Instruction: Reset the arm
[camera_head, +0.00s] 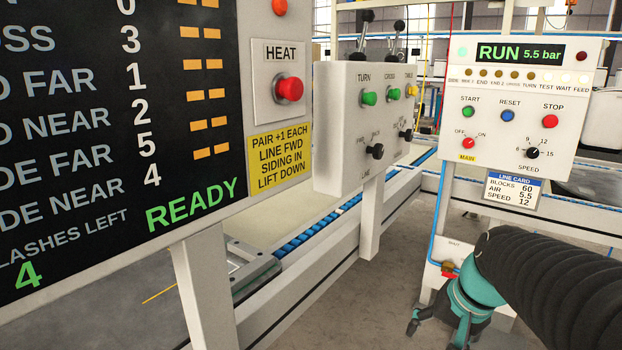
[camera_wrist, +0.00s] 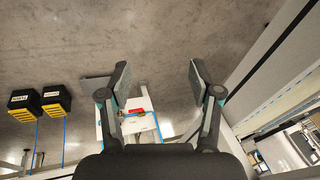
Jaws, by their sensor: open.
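My gripper (camera_wrist: 158,80) is open in the wrist view, with nothing between its fingers and grey floor beyond them. In the head view my gripper (camera_head: 440,325) hangs at the lower right, partly cut off by the bottom edge, below the teal wrist and black sleeved arm.
A dark display (camera_head: 85,250) reading READY and a red HEAT button (camera_head: 289,89) fill the left. A lever panel (camera_head: 345,150) stands mid-frame before a conveyor (camera_head: 300,240). Two black-and-yellow boxes (camera_wrist: 55,100) are at left in the wrist view. Open floor (camera_head: 340,305) lies between the conveyor and my arm.

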